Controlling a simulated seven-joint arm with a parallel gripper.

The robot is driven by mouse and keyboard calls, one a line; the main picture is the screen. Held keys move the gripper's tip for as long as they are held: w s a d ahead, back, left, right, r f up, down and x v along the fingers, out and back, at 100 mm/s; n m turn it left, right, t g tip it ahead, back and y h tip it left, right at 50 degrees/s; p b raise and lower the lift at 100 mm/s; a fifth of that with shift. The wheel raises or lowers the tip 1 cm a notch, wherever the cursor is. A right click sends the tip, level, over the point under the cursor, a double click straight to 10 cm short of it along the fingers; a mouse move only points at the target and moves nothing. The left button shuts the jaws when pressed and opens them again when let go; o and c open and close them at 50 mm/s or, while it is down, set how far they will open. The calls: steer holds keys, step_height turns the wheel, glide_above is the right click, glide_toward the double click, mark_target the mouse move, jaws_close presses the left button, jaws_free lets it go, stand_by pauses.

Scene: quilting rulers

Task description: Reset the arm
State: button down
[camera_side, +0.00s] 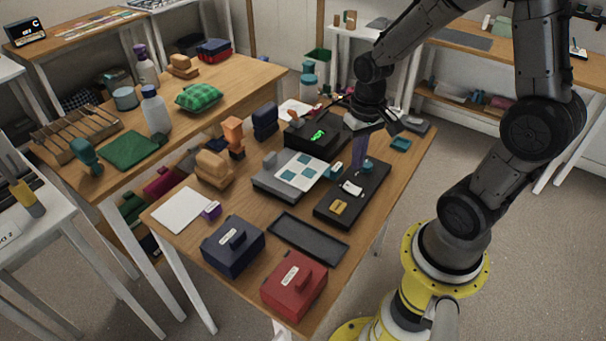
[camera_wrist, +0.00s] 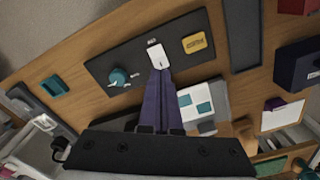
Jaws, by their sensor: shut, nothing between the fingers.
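My gripper (camera_side: 357,163) is above the black control panel (camera_side: 325,213) on the near wooden table, its purple fingers pointing down. The fingers are together and empty. In the wrist view the fingertips (camera_wrist: 159,73) overlap the lower edge of a white switch (camera_wrist: 158,54) on the panel (camera_wrist: 137,52). In the side view the tips look a little above the switch (camera_side: 352,188), apart from it. A teal knob (camera_wrist: 119,77) and a yellow labelled button (camera_wrist: 194,43) sit on either side of the switch.
A grey platform (camera_side: 262,183) with teal squares on a white sheet stands beside the panel. A dark shallow tray (camera_side: 308,238), a navy box (camera_side: 232,247) and a red box (camera_side: 294,285) are nearer the camera. A black device with a green display (camera_side: 318,135) stands behind.

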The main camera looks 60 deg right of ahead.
steer(key=s+a+r+n+t, duration=0.1)
steer(key=a+r+n+t, duration=0.35)
steer(key=r, duration=0.85)
steer(key=s+a+r+n, duration=0.1)
steer(key=s+a+r, duration=0.1)
steer(key=s+a, duration=0.2)
steer(key=s+t, duration=0.1)
steer(key=s, duration=0.2)
steer(key=shift+s+a, duration=0.2)
steer(key=shift+r, duration=0.1)
